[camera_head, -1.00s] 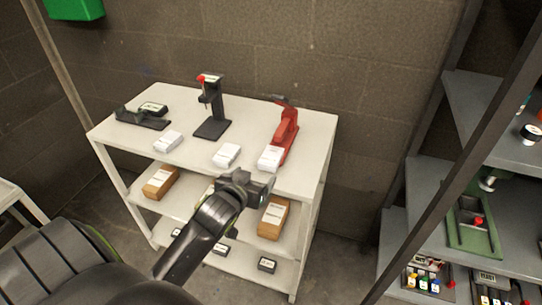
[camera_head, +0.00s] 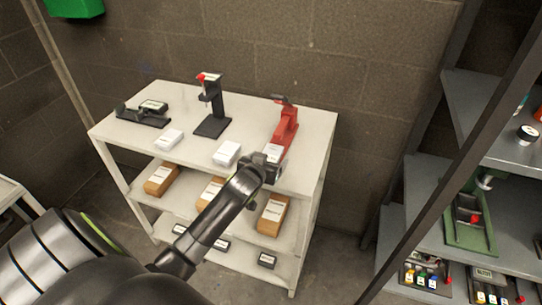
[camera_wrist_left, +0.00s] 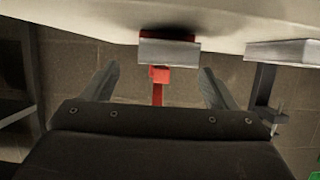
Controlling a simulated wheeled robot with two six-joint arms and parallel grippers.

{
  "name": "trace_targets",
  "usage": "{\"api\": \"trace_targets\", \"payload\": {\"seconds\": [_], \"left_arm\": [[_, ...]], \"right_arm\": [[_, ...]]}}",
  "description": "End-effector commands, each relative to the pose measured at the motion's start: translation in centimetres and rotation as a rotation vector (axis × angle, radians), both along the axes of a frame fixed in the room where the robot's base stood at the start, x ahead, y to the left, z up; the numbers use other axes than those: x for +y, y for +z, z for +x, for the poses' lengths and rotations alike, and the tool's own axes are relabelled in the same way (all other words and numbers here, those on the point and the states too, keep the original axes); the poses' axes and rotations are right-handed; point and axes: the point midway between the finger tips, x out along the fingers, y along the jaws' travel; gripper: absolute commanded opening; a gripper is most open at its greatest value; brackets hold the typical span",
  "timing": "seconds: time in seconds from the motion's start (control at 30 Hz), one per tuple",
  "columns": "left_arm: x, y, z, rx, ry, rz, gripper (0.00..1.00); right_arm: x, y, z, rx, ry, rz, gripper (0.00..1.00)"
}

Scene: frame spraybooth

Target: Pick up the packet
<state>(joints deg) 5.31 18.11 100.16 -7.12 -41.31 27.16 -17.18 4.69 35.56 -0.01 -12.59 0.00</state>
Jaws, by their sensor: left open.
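Three white packets stand in a row on the top of a white shelf unit. The right packet (camera_head: 274,151) is in front of a red tool, and my left gripper (camera_head: 266,164) partly hides it. The middle packet (camera_head: 227,153) and left packet (camera_head: 168,139) are clear of the gripper. In the left wrist view my left gripper (camera_wrist_left: 160,85) is open and empty. A packet (camera_wrist_left: 169,52) shows ahead, in line with the gap between its fingers and above it in the picture. Another packet (camera_wrist_left: 283,51) is at the right. My right gripper is out of view.
The shelf top (camera_head: 300,178) also holds the red tool (camera_head: 285,130), a black stand (camera_head: 212,110) and a black device (camera_head: 142,118). Brown boxes (camera_head: 272,214) sit on the middle shelf. A dark post and grey shelving (camera_head: 400,222) stand at the right.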

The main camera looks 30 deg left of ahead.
Motion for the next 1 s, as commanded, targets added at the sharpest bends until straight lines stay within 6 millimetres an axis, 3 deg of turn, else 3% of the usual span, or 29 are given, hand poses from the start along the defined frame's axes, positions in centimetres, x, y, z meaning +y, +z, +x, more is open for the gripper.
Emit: {"api": "trace_targets", "payload": {"seconds": [0.5,0.87,1.0], "left_arm": [[1.6,-1.6,4.0,0.001,0.0,0.0,0.8],[1.8,-1.9,4.5,0.0,-0.001,0.001,0.8],[1.8,-1.9,4.5,0.0,-0.001,0.001,0.64]], "right_arm": [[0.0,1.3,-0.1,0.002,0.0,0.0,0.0],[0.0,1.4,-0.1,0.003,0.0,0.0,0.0],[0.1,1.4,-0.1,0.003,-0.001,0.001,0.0]]}}
